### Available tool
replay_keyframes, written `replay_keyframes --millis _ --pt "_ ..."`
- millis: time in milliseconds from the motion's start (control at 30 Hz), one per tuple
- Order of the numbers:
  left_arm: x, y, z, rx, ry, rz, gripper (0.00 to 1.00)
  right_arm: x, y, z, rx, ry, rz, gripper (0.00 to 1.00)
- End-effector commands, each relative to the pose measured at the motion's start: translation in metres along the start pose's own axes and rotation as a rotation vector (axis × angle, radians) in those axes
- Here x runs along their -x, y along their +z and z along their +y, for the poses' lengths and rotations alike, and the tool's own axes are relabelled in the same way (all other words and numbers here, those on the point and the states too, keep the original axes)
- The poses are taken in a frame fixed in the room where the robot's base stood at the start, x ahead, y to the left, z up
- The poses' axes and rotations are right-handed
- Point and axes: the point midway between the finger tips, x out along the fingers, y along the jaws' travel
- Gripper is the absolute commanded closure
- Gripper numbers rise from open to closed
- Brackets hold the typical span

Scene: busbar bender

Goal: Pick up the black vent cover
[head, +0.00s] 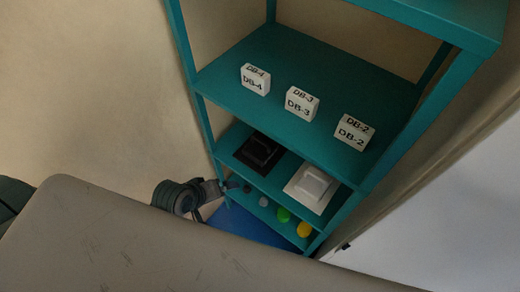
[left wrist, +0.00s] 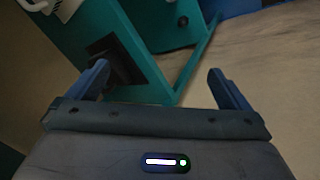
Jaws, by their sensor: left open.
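The black vent cover (head: 258,153), a dark square plate with a raised middle, lies on the teal middle shelf (head: 283,178) at its left end. In the left wrist view the black vent cover (left wrist: 120,62) shows at upper left, partly behind my left finger. My left gripper (head: 229,185) is at the shelf's left front side, close to the cover and apart from it in the head view. In the left wrist view my left gripper (left wrist: 158,70) is open, with nothing between its fingers. My right gripper is not in view.
A white vent cover (head: 312,188) lies right of the black one. The shelf above holds white blocks marked DB-4 (head: 255,80), DB-3 (head: 302,104) and DB-2 (head: 352,132). Below are a green knob (head: 283,214), a yellow knob (head: 304,229) and dark ones. Teal posts frame the shelves.

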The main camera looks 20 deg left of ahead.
Motion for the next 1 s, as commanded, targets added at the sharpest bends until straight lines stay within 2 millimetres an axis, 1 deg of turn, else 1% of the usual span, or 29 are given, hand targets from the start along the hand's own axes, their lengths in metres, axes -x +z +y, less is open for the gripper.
replay_keyframes --millis 67,167,200,267,300,367,400,500,600,700,800,867,1000 --pt "-0.012 -0.004 0.012 0.172 0.068 0.002 0.0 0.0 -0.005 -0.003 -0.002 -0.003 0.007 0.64" --pt "-0.03 -0.011 0.03 0.459 0.175 -0.011 0.0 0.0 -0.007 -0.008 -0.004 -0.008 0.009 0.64" --pt "-0.039 -0.015 0.037 0.593 0.222 -0.023 0.0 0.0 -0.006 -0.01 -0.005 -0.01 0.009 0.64" --pt "-0.051 -0.022 0.047 0.805 0.295 -0.049 0.0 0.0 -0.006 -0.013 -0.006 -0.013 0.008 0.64" --pt "-0.058 -0.027 0.053 0.949 0.341 -0.07 0.0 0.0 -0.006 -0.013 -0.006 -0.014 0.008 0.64" --pt "-0.069 -0.035 0.06 1.161 0.407 -0.109 0.0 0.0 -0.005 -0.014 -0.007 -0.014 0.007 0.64" --pt "-0.075 -0.04 0.064 1.296 0.447 -0.137 0.0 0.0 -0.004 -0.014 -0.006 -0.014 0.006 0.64" --pt "-0.088 -0.053 0.071 1.599 0.537 -0.211 0.0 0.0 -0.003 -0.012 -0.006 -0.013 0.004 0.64" --pt "-0.097 -0.064 0.074 1.83 0.603 -0.277 0.0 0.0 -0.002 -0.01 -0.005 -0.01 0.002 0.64" --pt "-0.103 -0.071 0.075 1.981 0.645 -0.325 0.0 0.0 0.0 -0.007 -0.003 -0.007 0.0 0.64" --pt "-0.107 -0.076 0.076 2.059 0.668 -0.352 0.0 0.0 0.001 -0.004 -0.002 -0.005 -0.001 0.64" --pt "-0.113 -0.079 0.079 2.078 0.674 -0.358 0.0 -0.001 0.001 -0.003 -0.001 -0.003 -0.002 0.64" --pt "-0.132 -0.086 0.091 2.083 0.675 -0.362 0.0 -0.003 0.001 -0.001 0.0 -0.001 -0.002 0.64"
